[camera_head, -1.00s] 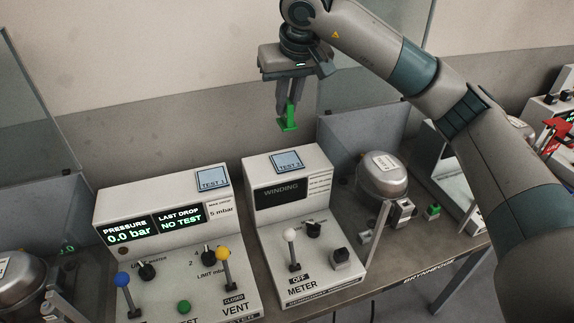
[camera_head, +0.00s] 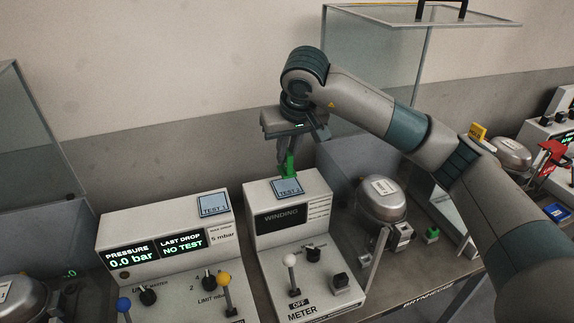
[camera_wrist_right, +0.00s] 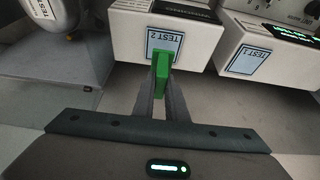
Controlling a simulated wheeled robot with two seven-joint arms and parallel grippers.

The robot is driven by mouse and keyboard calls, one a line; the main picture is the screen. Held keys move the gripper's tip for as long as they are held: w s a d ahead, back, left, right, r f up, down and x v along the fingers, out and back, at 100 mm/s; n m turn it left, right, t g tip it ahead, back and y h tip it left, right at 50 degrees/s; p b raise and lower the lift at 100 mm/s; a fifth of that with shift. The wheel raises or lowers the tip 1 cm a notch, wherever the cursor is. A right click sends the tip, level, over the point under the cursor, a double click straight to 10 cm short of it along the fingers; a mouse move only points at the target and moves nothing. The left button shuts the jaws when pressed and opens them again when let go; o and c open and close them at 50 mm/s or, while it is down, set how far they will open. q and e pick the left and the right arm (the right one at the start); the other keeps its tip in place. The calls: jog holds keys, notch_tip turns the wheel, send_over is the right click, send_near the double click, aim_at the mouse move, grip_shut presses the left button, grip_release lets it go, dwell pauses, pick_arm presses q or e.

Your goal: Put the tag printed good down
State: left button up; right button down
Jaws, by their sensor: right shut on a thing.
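My right gripper (camera_head: 287,168) is shut on a green tag (camera_head: 290,166), behind and just above the top of the winding meter box. The green tag also shows between the fingers in the right wrist view (camera_wrist_right: 162,72), where it overlaps the edge of the blue TEST 2 square (camera_wrist_right: 165,42). Any print on the tag cannot be read. I cannot tell whether the tag touches the box. The TEST 2 square lies on top of the meter box (camera_head: 318,207), and shows in the head view too (camera_head: 287,189). My left gripper is not in view.
The pressure tester (camera_head: 165,230) with a TEST 1 square (camera_head: 213,204) stands left of the meter box. Levers and knobs stick up from both boxes. Glass screens stand behind.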

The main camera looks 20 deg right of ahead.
aim_at(287, 166)
jog(key=shift+f, duration=0.1)
jog(key=shift+s+f+p, duration=0.1)
jog(key=shift+f+p, duration=0.3)
jog(key=shift+f, duration=0.25)
jog(key=shift+f+p, duration=0.4)
jog(key=shift+f, duration=0.95)
jog(key=shift+f, duration=0.15)
jog(key=c, duration=1.8)
grip_release()
jog(key=shift+o, duration=0.2)
jog(key=shift+r, duration=0.25)
